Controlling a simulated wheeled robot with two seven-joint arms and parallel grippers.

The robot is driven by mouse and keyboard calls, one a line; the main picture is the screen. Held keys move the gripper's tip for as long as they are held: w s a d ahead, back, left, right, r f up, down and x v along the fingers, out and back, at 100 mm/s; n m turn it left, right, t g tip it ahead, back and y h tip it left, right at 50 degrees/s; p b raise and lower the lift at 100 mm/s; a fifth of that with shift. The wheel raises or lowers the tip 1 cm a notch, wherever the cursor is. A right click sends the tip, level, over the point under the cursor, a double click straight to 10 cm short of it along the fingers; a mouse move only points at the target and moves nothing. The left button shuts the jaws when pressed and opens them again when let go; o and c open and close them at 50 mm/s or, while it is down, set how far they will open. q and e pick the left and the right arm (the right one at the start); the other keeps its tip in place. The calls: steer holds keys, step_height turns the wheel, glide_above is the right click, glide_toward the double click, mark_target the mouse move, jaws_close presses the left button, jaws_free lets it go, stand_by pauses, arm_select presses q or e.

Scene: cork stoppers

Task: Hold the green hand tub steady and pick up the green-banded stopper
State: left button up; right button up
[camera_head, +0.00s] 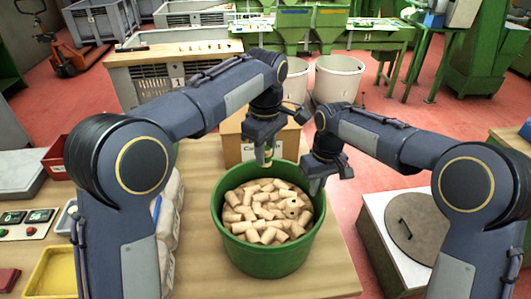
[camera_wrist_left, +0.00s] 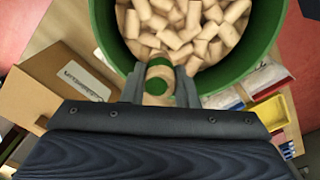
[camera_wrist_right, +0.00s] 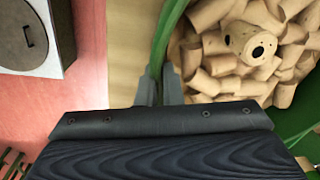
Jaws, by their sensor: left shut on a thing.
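The green hand tub (camera_head: 267,263) stands on the wooden table, filled with plain cork stoppers (camera_head: 265,212). My left gripper (camera_head: 265,155) is shut on the green-banded stopper (camera_wrist_left: 158,73), above the tub's far rim. The stopper's green band shows between the fingers in the left wrist view; in the head view the stopper is small and partly hidden. My right gripper (camera_wrist_right: 159,90) is at the tub's right rim, its fingers close together on either side of the green wall (camera_wrist_right: 166,35). It looks shut on that rim.
A cardboard box (camera_head: 232,143) stands right behind the tub. White bags (camera_head: 168,210) and a yellow tray (camera_head: 54,272) are to the left. A white box with a round lid (camera_head: 412,222) stands right of the table. The table in front of the tub is clear.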

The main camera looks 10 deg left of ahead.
steer(key=o, duration=0.5)
steer(key=r, duration=1.2)
steer(key=shift+w+d, duration=0.15)
steer(key=shift+d, duration=0.2)
